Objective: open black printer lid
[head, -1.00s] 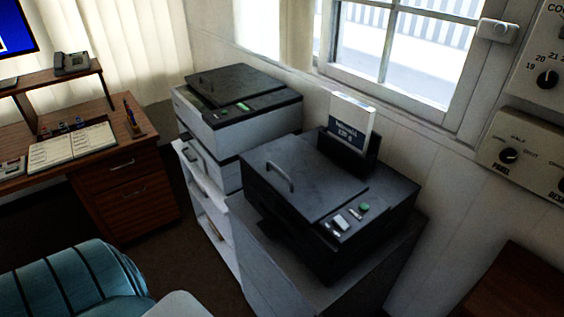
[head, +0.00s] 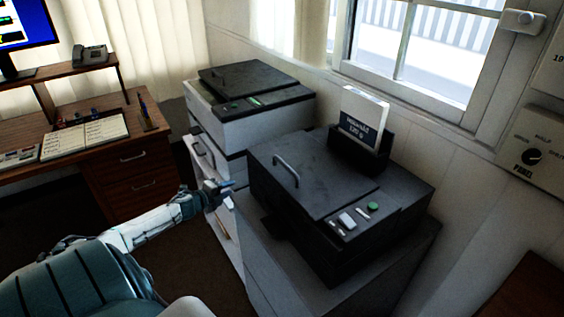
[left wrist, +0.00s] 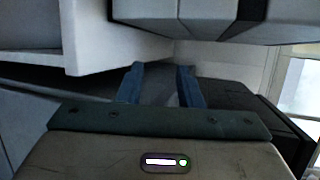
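The black printer (head: 390,215) stands on a grey cabinet in the head view. Its dark lid (head: 325,180) lies flat and closed, with an arched handle (head: 285,168) at its left edge. My left gripper (head: 232,187) is to the left of the printer, apart from the handle and lower in the picture. In the left wrist view two blue fingers (left wrist: 158,88) stand apart with nothing clearly between them, so it looks open. A dark body, likely the black printer (left wrist: 240,98), shows to the right of the fingers there. My right gripper is not in view.
A second printer, white with a dark top (head: 255,85), stands behind on a white shelf unit (head: 225,225). A box in a black holder (head: 362,125) stands behind the lid. A wooden desk (head: 95,140) is at left. A window (head: 420,55) is behind.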

